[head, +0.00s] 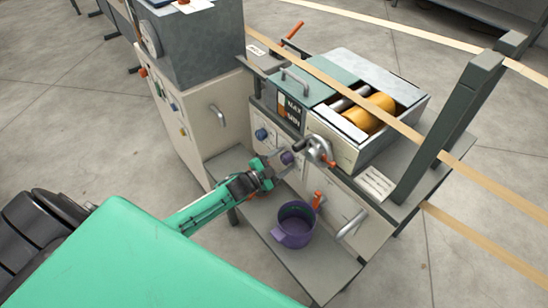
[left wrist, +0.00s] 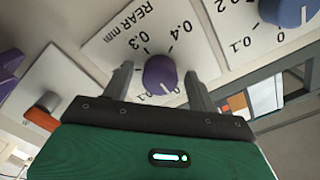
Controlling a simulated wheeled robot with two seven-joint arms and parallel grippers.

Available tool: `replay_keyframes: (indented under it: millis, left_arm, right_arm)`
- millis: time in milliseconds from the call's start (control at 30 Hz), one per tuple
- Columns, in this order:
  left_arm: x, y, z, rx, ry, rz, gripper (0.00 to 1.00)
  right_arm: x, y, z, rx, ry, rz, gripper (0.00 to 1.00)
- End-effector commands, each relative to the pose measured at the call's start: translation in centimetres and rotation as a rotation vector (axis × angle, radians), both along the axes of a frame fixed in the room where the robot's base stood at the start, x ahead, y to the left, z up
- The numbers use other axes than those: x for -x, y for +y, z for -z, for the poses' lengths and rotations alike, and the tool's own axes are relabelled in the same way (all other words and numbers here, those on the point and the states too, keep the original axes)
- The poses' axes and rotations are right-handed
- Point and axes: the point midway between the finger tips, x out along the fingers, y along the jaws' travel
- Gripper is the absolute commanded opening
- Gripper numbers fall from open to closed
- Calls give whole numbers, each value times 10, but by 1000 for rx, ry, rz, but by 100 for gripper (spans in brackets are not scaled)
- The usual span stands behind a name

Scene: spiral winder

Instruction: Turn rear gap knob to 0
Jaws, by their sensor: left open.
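The rear gap knob (left wrist: 160,74) is purple and round, on a white plate marked "REAR mm" with a scale including 0.1, 0.3 and 0.4; the text appears turned over in the left wrist view. My left gripper (left wrist: 160,88) is open, with one finger on each side of this knob; contact with it cannot be told. The knob's pointer cannot be read clearly. In the head view, my left gripper (head: 268,171) is at the machine's front panel, beside a purple knob (head: 287,158) that appears to be the same one. My right gripper is not in view.
A second, bluish knob (left wrist: 285,10) with its own scale is close by. A hand crank (head: 320,150) sticks out right of the gripper in the head view. A purple bin (head: 294,225) stands on the grey shelf (head: 310,268) below. An orange-tipped lever (left wrist: 42,110) is at left in the wrist view.

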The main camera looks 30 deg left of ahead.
Motion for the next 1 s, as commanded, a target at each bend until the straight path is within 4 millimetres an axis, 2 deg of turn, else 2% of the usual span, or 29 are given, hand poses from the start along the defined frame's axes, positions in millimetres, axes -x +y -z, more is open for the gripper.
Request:
replay_keyframes:
  millis: [167, 700, 1000]
  left_arm:
    - [17, 7, 1, -1, 3, 0, 59]
    - [105, 43, 1, -1, 3, 0, 59]
    - [126, 52, 1, -1, 1, 0, 59]
  right_arm:
    - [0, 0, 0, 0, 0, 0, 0]
    - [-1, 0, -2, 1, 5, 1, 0]
    - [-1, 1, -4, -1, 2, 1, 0]
